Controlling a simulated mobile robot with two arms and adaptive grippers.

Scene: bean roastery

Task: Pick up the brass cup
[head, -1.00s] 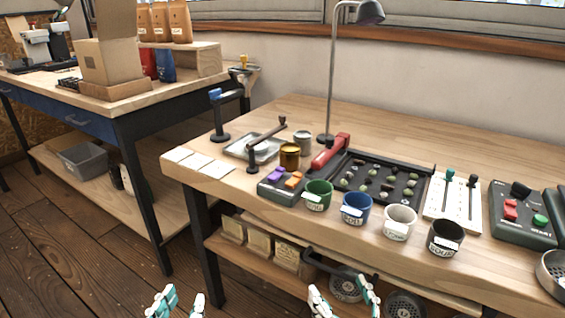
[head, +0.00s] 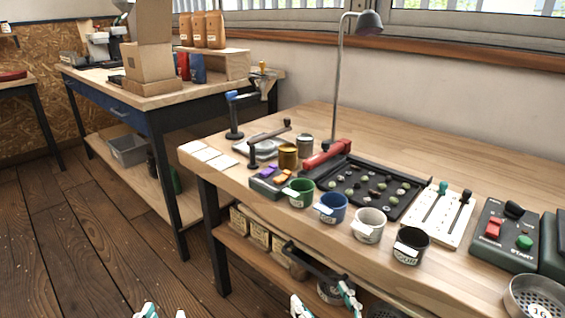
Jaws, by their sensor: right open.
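The brass cup (head: 288,157) stands upright on the wooden workbench (head: 420,153), left of the red handle and behind the green cup. A grey metal cup (head: 305,145) stands just behind it to the right. My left gripper (head: 160,313) is at the bottom edge, mostly cut off, so its jaws cannot be judged. My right gripper (head: 325,304) is low at the bottom, in front of the bench's lower shelf. It is open and empty, well short of the brass cup.
Green (head: 300,193), blue (head: 331,208), white (head: 369,226) and black (head: 410,246) cups line the bench front. A lamp (head: 340,80) rises behind the brass cup. A bean tray (head: 372,187) and slider panel (head: 440,213) lie right. White cards (head: 208,156) lie left.

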